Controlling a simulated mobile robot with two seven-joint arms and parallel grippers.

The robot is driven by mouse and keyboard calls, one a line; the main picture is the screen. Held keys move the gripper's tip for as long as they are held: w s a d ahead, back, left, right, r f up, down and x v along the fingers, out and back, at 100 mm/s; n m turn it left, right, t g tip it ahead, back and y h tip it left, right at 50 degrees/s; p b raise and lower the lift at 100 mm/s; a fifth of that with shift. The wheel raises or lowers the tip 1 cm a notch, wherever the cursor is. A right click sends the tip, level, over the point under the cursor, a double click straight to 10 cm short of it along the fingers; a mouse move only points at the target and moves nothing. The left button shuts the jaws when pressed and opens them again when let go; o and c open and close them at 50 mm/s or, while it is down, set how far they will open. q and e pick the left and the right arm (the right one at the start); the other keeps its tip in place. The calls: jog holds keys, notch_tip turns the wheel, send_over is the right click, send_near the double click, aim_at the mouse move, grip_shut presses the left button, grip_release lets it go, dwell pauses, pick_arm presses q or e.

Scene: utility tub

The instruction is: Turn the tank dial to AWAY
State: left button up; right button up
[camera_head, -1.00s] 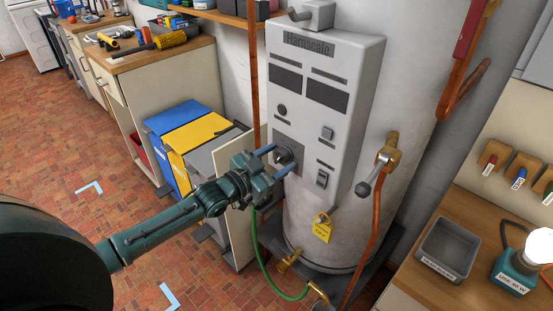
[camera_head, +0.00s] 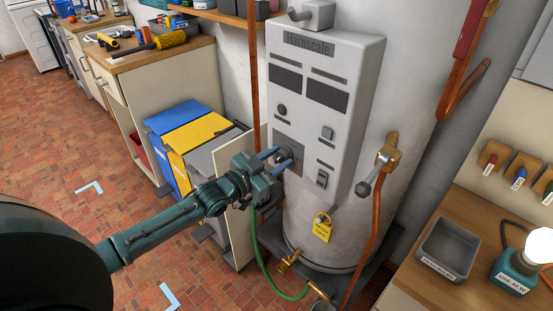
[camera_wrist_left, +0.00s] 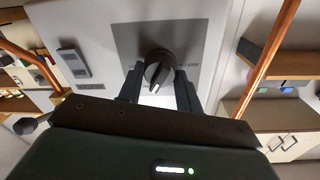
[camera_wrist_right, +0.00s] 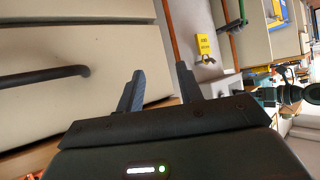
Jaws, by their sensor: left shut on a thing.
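The grey water tank (camera_head: 318,100) has a pale control panel with a dark dial (camera_head: 286,154) on a grey square plate. My left gripper (camera_head: 281,158) is at the dial, its two fingers shut on the knob from either side. In the left wrist view the round knob (camera_wrist_left: 157,70) with its pointer sits between the fingertips of my left gripper (camera_wrist_left: 157,82). Small lettering on the plate beside it is too blurred to read. My right gripper (camera_wrist_right: 160,80) shows only in the right wrist view, open, with nothing between its fingers.
A copper pipe (camera_head: 253,80) runs up left of the panel. A grey tray (camera_head: 447,250) and a lamp stand on the right counter. Coloured bins (camera_head: 195,133) are at left.

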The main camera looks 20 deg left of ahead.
pick_arm(q)
jog(key=shift+n, duration=0.6)
jog(key=n, duration=0.4)
jog(key=shift+p, duration=0.3)
jog(key=n, duration=0.6)
jog(key=shift+a+f+n, duration=0.1)
jog(key=shift+n, duration=0.3)
jog(key=n+b, duration=0.1)
jog(key=n, duration=0.3)
jog(key=shift+f+n+t, duration=0.1)
jog(key=shift+n+t, duration=0.2)
jog(key=shift+t, duration=0.1)
jog(key=n+b, duration=0.1)
jog(key=n, duration=0.3)
jog(key=shift+y, duration=0.3)
jog(key=n, duration=0.2)
jog(key=shift+n+b, duration=0.3)
jog(key=shift+n, duration=0.6)
pick_arm(e)
jog(key=shift+a+f, duration=0.3)
jog(key=shift+a, duration=0.1)
jog(key=shift+d+f, duration=0.1)
